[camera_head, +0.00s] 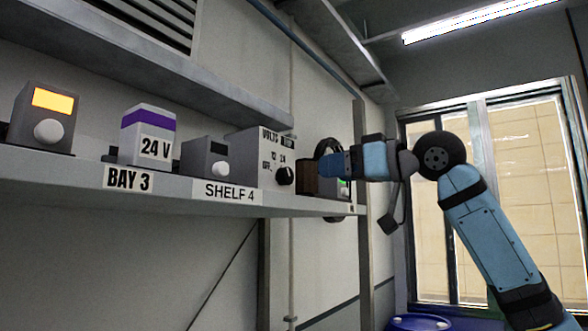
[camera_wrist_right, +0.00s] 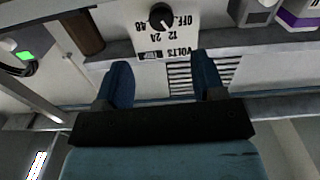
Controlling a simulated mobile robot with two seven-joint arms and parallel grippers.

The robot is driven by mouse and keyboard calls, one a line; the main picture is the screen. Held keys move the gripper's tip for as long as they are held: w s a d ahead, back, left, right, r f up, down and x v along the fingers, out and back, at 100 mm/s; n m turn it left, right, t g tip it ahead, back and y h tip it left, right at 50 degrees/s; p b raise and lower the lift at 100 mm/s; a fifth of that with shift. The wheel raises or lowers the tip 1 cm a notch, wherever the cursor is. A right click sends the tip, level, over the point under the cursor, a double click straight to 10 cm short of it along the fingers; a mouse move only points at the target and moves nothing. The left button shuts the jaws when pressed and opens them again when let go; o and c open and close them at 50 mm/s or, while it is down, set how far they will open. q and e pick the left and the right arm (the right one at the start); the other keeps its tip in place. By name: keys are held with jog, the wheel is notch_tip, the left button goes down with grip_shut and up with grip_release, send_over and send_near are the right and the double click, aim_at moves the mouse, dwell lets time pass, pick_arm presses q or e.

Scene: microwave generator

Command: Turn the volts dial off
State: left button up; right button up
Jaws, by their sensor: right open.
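The volts dial (camera_head: 285,176) is a round black knob on the front of a light grey box (camera_head: 252,158) on the shelf. The box is marked VOLTS, OFF, 12 and 24. In the right wrist view the dial (camera_wrist_right: 161,16) and its lettering appear upside down at the top, with 48 also marked. I cannot tell for certain which mark its pointer faces. My right gripper (camera_head: 326,163) is just right of the dial in the head view, apart from it. In the wrist view its two blue fingers (camera_wrist_right: 161,72) are spread with nothing between them. My left gripper is out of view.
On the shelf (camera_head: 152,186) stand an orange-screened box (camera_head: 53,101), a purple-banded 24 V box (camera_head: 147,135) and a small grey box (camera_head: 205,160). A brown object (camera_head: 309,179) sits close right of the dial. An upper shelf (camera_head: 170,75) overhangs them.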

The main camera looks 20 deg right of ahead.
aim_at(289, 174)
jog(key=p+x, duration=0.2)
jog(key=x, duration=0.6)
jog(key=shift+w+a+r, duration=0.15)
jog(key=shift+a, duration=0.15)
jog(key=shift+w+a+p, duration=0.25)
jog(key=shift+w+p, duration=0.1)
jog(key=shift+p, duration=0.05)
jog(key=shift+w+a, duration=0.2)
jog(key=shift+w, duration=0.05)
jog(key=shift+c, duration=0.3)
jog(key=c, duration=0.7)
jog(key=shift+c, duration=0.8)
